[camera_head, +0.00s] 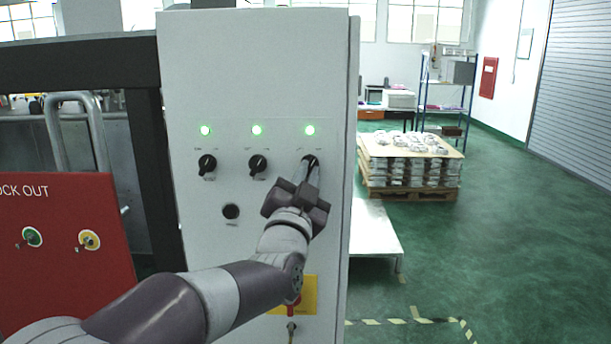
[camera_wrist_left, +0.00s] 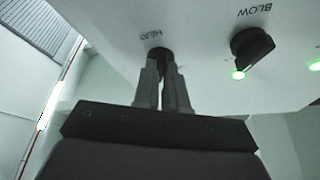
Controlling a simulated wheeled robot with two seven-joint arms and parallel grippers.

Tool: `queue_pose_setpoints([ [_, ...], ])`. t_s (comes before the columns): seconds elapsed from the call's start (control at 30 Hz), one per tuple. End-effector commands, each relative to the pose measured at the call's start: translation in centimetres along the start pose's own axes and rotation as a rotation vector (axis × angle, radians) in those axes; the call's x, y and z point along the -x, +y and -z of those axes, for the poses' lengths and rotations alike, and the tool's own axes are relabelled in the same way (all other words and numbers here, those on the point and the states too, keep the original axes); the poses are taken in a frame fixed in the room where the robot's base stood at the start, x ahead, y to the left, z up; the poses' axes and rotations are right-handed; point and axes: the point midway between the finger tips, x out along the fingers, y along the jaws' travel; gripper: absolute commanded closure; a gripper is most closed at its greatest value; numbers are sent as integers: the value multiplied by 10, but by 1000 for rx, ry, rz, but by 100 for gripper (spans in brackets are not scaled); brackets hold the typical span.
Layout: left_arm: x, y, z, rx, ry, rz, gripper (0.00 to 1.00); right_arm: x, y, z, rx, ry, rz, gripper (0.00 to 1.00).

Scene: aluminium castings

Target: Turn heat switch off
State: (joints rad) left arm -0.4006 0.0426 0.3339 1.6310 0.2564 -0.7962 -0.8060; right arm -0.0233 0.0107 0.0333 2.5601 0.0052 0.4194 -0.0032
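The heat switch (camera_wrist_left: 160,53) is a black rotary knob under the HEAT label in the left wrist view. On the grey cabinet (camera_head: 255,75) in the head view, it is the rightmost of three knobs (camera_head: 311,160), mostly hidden by my fingers. The green lamp (camera_head: 310,130) above it is lit. My left gripper (camera_head: 308,172) is at the knob, with a finger on each side of it. The fingers are close together and look shut on the knob; it also shows in the left wrist view (camera_wrist_left: 162,80). My right gripper is not in view.
The blow switch (camera_wrist_left: 252,46) is beside the heat switch; another knob (camera_head: 207,164) is at the left. Their lamps are lit green. A red lock-out board (camera_head: 70,270) stands at the left. A pallet of castings (camera_head: 410,180) stands behind at the right, on open green floor.

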Motion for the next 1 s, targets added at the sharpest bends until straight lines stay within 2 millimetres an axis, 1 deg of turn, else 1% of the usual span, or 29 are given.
queue_pose_setpoints([
  [0.17,0,-1,-1,5,0,5,100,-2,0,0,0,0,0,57],
  [0.27,0,0,-2,21,0,12,100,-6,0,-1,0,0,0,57],
  [0.47,2,3,-4,104,3,47,100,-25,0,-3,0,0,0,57],
  [0.7,1,5,-3,288,4,123,100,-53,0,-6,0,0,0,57],
  [0.8,1,5,-1,377,5,159,100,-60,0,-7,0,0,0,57],
  [1.0,0,6,1,552,4,232,100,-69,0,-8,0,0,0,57],
])
